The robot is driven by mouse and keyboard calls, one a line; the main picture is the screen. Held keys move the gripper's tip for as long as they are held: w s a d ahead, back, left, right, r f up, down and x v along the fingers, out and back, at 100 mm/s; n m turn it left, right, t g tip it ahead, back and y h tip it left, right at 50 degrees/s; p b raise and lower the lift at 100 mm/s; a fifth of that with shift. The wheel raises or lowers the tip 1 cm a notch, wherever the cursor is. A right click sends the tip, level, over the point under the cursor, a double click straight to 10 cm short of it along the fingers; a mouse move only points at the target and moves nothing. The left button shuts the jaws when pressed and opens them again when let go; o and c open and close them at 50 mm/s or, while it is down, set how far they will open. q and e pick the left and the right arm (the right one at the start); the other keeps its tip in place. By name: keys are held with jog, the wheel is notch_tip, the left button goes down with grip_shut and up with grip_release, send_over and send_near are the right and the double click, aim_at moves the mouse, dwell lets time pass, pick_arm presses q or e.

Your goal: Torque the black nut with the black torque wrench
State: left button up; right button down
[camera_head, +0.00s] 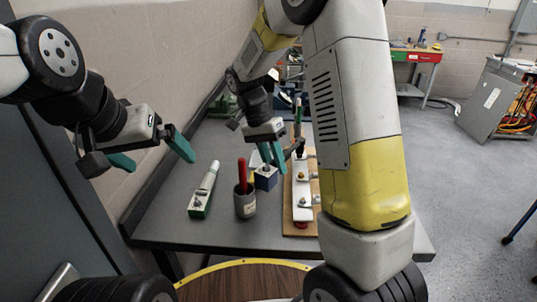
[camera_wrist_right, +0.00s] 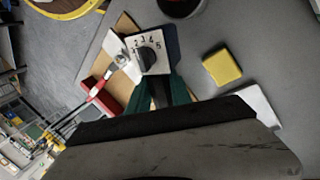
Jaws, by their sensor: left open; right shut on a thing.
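My right gripper (camera_head: 266,155) points down over a small blue box (camera_head: 266,180) with a pale top. In the right wrist view its teal fingers (camera_wrist_right: 164,92) are shut on the black knob (camera_wrist_right: 149,60) of a white dial plate (camera_wrist_right: 156,42) numbered around the knob. A dark upright tool (camera_head: 299,140) stands at the far part of the wooden board, beside the right gripper; I cannot tell whether it is the black torque wrench. The black nut cannot be made out. My left gripper (camera_head: 152,155) is open and empty, raised at the left of the table.
A grey cup (camera_head: 245,206) holds a red-handled tool (camera_head: 242,172). A white and green device (camera_head: 203,192) lies to its left. The wooden board (camera_head: 291,222) carries a white plate with bolts. A yellow block (camera_wrist_right: 222,67) shows in the right wrist view. The table's front left is clear.

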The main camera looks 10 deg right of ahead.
jog(key=shift+f, duration=0.65)
jog(key=shift+w, duration=0.1)
jog(key=shift+w+a+m+g+y, duration=0.3)
jog(key=shift+w+a+m, duration=0.55)
jog(key=shift+m, duration=0.15)
dwell(0.3)
jog(key=shift+w+a+m+y, duration=0.3)
jog(key=shift+w+a+m, duration=0.4)
jog(key=shift+w+m, duration=0.3)
jog(key=shift+w, duration=0.1)
jog(key=shift+w+a+m+g+y, duration=0.15)
jog(key=shift+w+a+m+g, duration=0.1)
jog(key=shift+w+m, duration=0.2)
jog(key=shift+w+a+m+g+y, duration=0.15)
jog(key=shift+w+a+m, duration=0.05)
jog(key=shift+w+m, duration=0.2)
